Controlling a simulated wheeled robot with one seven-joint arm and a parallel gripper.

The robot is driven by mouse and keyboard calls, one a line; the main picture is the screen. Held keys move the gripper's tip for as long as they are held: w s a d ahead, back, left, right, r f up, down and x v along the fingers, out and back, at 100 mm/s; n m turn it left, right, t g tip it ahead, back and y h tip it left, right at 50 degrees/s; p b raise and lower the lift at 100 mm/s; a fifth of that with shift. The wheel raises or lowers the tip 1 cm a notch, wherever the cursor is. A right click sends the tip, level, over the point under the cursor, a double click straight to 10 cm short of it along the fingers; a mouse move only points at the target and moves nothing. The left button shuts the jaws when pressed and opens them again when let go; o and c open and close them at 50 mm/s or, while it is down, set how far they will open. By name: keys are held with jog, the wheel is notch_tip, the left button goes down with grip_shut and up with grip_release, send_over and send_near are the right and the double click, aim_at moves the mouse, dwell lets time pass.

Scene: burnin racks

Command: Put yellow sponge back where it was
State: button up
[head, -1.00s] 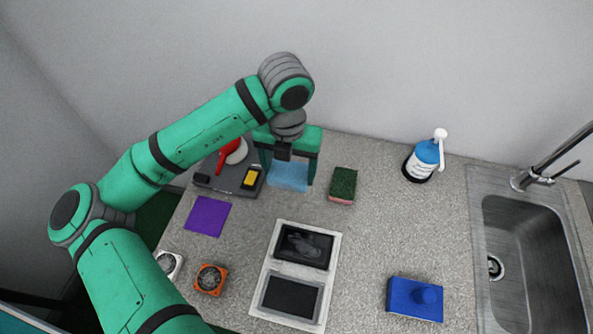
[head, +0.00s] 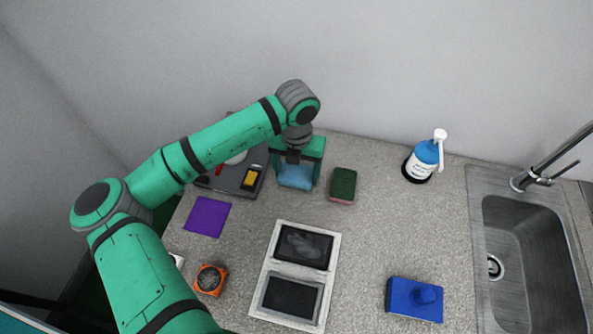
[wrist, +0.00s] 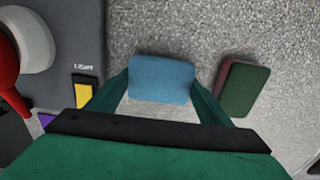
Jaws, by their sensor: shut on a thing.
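My gripper (head: 296,180) is low over the back of the counter, with its fingers on either side of a light blue, soft-looking block or cloth (head: 296,176). In the wrist view the blue piece (wrist: 160,78) lies between the fingertips (wrist: 160,92), and the gripper is shut on it. I cannot tell whether it touches the counter. A sponge with a dark green top and a pinkish side (head: 342,185) lies just right of the gripper; it also shows in the wrist view (wrist: 246,90). I see no clearly yellow sponge.
A dark grey device (head: 233,178) with a yellow switch labelled "LIGHT" (wrist: 83,93) is close on the left.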

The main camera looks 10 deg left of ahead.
aim_at(297, 172)
jog(key=shift+f, duration=0.15)
jog(key=o, duration=1)
jog(key=shift+w, duration=0.1)
jog(key=shift+w, duration=0.1)
jog(key=shift+d+r, duration=0.15)
jog(key=shift+r, duration=0.2)
notch_tip(297, 172, up, 12)
jog(key=shift+f, duration=0.15)
